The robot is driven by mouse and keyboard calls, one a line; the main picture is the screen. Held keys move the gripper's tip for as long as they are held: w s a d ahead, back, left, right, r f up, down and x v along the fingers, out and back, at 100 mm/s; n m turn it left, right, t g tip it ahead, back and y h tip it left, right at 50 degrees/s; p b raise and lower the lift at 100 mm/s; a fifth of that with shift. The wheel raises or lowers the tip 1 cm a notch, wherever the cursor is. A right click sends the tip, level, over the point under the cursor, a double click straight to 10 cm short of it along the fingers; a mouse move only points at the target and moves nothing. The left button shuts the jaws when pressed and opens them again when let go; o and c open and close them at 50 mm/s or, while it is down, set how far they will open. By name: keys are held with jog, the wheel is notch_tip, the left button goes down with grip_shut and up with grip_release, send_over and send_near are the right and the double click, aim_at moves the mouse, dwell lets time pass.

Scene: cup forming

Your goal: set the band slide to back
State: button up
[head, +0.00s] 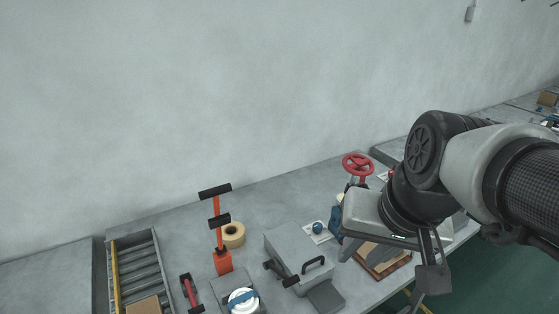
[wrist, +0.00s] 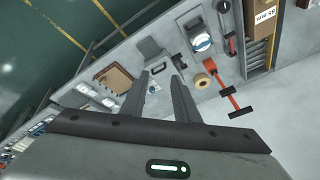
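I cannot tell for sure which fixture is the band slide. A white round piece with a blue band across it (head: 243,299) sits on a grey base at the lower middle of the head view; it also shows in the wrist view (wrist: 201,42). A grey box with black handles (head: 290,250) stands to its right. A small white plate with a blue knob (head: 317,228) is behind that box. My gripper (wrist: 160,76) is open and empty, its fingers apart above the bench around the grey box. In the head view my wrist hides part of the bench.
An orange post with black grips (head: 220,230) stands upright beside a tan tape roll (head: 234,235). A red-handled tool (head: 189,292) and a roller conveyor (head: 140,262) are at left. A red handwheel (head: 357,165) and brown tray (wrist: 115,78) are by my arm. The rear bench is fairly clear.

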jog(key=w+a+f+m+g+y+b, duration=0.2)
jog(key=w+a+f+m, duration=0.25)
jog(key=f, duration=0.45)
jog(key=w+a+f+m+g+y+b, duration=0.25)
jog(key=w+a+f+m, duration=0.2)
jog(key=f, duration=0.55)
jog(key=shift+h, duration=0.35)
jog(key=b+x, duration=0.1)
jog(key=x, duration=0.4)
jog(key=b+x, duration=0.1)
jog(key=x, duration=0.5)
jog(key=s+b+x, duration=0.1)
jog(key=x, duration=0.5)
jog(key=shift+f+b, duration=0.2)
jog(key=shift+b, duration=0.15)
jog(key=shift+d, duration=0.1)
grip_shut()
